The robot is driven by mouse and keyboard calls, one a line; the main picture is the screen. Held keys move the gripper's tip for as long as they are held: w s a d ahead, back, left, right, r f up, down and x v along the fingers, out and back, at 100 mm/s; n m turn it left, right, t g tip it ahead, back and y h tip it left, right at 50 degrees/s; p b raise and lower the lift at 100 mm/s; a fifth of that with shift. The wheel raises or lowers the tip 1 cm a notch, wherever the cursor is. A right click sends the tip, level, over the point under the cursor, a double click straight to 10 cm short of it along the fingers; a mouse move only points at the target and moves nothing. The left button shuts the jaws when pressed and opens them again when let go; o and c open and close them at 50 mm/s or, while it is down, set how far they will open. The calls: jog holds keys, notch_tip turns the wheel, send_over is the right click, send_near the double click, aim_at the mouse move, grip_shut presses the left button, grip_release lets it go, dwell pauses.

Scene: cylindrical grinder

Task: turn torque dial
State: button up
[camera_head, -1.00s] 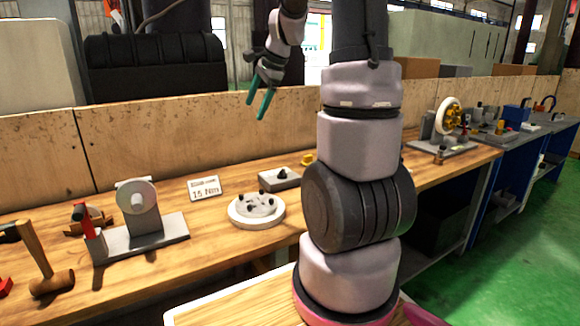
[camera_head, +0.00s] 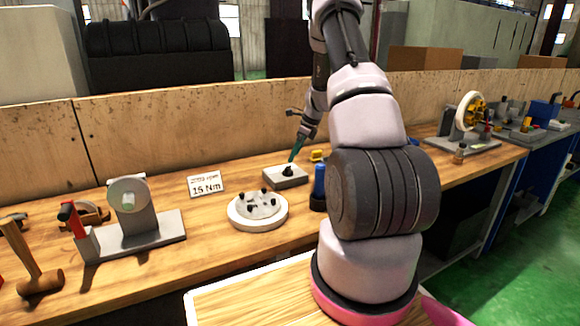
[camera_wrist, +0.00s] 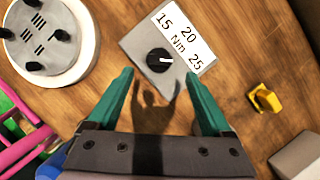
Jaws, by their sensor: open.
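The torque dial is a round black knob (camera_wrist: 159,60) with a white pointer line, on a grey block (camera_wrist: 136,43). A white scale (camera_wrist: 178,37) beside the knob reads 15, 20, 25 and Nm; the pointer lies roughly toward the 25 end. In the head view the block (camera_head: 274,181) and knob (camera_head: 287,171) sit on the bench in front of the back board. My gripper (camera_wrist: 160,78) is open, its green fingers on either side of and short of the knob. In the head view the gripper (camera_head: 294,158) hangs just above the block, pointing down.
A white round plate with black knobs (camera_head: 257,211) stands in front of the block. A sign reading 15 Nm (camera_head: 206,184) is to its left. A blue upright object (camera_head: 318,187) and a yellow part (camera_wrist: 264,98) are close by on the right.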

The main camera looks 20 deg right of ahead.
aim_at(289, 166)
jog(key=x, duration=0.6)
jog(key=shift+a+f, duration=0.15)
jog(key=shift+c, duration=0.3)
grip_shut()
